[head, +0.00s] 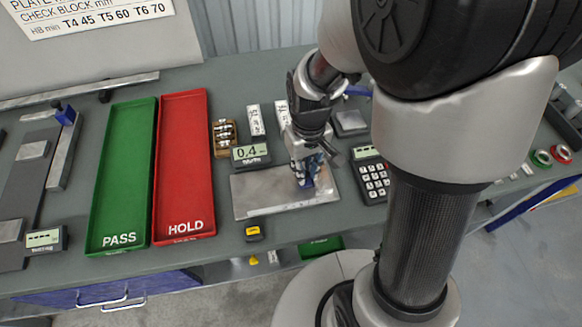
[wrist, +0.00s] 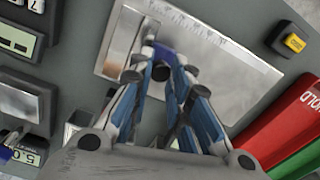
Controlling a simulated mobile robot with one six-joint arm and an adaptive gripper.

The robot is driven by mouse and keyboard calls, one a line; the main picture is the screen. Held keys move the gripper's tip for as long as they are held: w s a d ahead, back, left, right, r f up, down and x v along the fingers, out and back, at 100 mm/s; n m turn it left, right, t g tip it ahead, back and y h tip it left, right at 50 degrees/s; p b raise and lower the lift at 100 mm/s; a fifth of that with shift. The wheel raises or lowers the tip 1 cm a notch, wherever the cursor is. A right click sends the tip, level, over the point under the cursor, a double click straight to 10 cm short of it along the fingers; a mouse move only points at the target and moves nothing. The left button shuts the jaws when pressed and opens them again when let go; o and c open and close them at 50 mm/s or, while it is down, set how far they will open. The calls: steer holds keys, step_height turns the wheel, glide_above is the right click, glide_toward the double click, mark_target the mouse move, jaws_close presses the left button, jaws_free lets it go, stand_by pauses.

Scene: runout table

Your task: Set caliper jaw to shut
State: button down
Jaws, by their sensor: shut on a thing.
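The caliper shows in the head view as a digital readout (head: 250,153) reading 0.4 at the back edge of a flat metal plate (head: 260,195). My gripper (head: 305,180) points down over the right part of the plate. It is closed on a small blue piece (head: 309,183), which looks like the caliper jaw. In the wrist view, the blue piece (wrist: 163,48) shows just beyond my fingertips (wrist: 174,74), over the bare metal plate (wrist: 225,75). The fingers hide much of it, so I cannot tell how the jaw faces meet.
A red HOLD tray (head: 183,165) and green PASS tray (head: 122,175) lie left of the plate. A calculator (head: 374,180) and metal block (head: 350,122) stand to its right. White labelled blocks (head: 256,120) stand behind.

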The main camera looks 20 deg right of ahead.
steer(key=shift+d, duration=0.1)
steer(key=c, duration=1.5)
jaws_free()
steer(key=shift+d, duration=0.15)
steer(key=shift+o, duration=0.2)
steer(key=shift+r, duration=0.1)
step_height(320, 180, up, 12)
steer(key=s+r+m+t, duration=0.2)
steer(key=s+r+t, duration=0.2)
steer(key=s, duration=0.9)
step_height(320, 180, up, 2)
steer(key=shift+s+r+t, duration=0.25)
steer(key=shift+t, duration=0.05)
